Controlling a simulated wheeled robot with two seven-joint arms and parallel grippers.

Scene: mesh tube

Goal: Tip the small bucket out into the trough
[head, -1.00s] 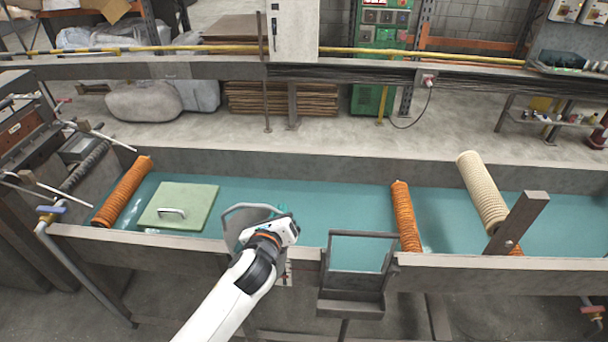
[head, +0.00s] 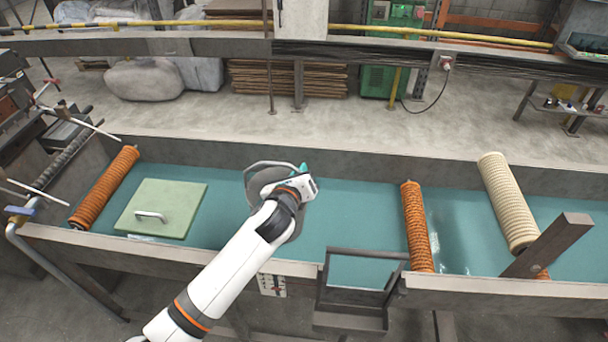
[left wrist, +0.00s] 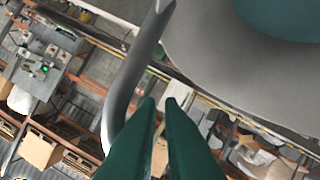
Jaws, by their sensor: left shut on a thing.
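The small bucket (head: 259,181) is grey metal with a looped handle. My left gripper (head: 299,178) is shut on it and holds it over the trough (head: 340,166), left of the middle. My gripper and forearm hide much of the bucket, and I cannot tell its exact tilt. In the left wrist view the green fingertips (left wrist: 162,104) are close together beside a grey curved bar, and the bucket's grey wall (left wrist: 215,55) fills the upper right with teal showing inside. The trough is long and grey, with teal liquid in it. My right gripper is not in view.
A pale green lid (head: 165,205) with a handle lies at the trough's left. Orange ribbed rolls (head: 105,188) and a cream roll (head: 508,205) lie across the trough. A grey framed box (head: 352,300) hangs at the front edge. A dark post (head: 550,243) stands at right.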

